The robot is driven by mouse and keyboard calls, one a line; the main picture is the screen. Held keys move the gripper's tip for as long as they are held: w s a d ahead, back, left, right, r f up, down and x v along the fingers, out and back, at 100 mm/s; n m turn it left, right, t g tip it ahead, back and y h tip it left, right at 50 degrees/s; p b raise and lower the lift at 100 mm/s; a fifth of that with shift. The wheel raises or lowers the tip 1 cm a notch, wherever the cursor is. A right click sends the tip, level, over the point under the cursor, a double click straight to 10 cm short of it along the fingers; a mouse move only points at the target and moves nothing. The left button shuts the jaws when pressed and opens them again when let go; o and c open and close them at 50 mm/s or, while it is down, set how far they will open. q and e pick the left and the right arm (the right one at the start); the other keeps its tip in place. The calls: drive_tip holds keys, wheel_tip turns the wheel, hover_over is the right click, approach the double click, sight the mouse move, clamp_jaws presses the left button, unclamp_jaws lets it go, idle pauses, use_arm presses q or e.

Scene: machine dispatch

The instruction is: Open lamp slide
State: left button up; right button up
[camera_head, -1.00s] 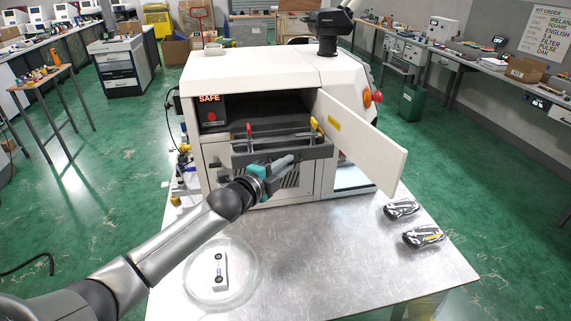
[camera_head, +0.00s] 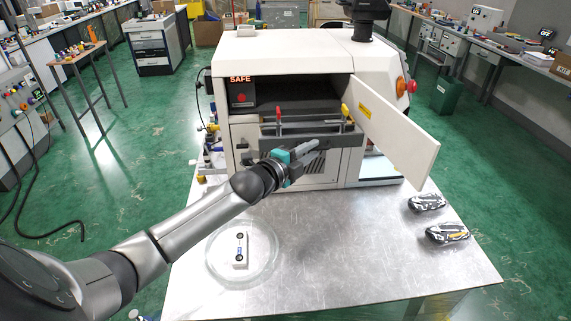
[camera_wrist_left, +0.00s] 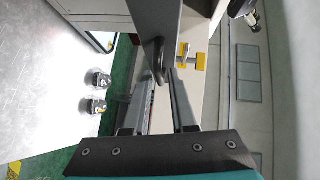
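The white machine (camera_head: 290,60) on the metal table has an open front bay. A dark grey slide bar (camera_head: 312,129) with a red lever (camera_head: 279,115) and a yellow-topped lever (camera_head: 345,112) crosses the bay's lower front. My left gripper (camera_head: 312,148) is just in front of and below this bar. In the left wrist view its two fingers (camera_wrist_left: 163,82) stand apart, with the end of a grey part (camera_wrist_left: 158,40) between or just beyond their tips. Whether they touch it I cannot tell. My right gripper is not in view.
The machine's white door (camera_head: 392,132) stands swung open to the right. Two dark patterned items (camera_head: 427,203) (camera_head: 447,233) lie on the table's right side. A clear round dish (camera_head: 215,262) holding a small white block (camera_head: 240,250) is at the front left. The table's front middle (camera_head: 340,260) is clear.

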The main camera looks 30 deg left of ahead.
use_arm(q)
drive_tip(key=v, duration=1.4)
drive_tip(key=shift+b, duration=0.3)
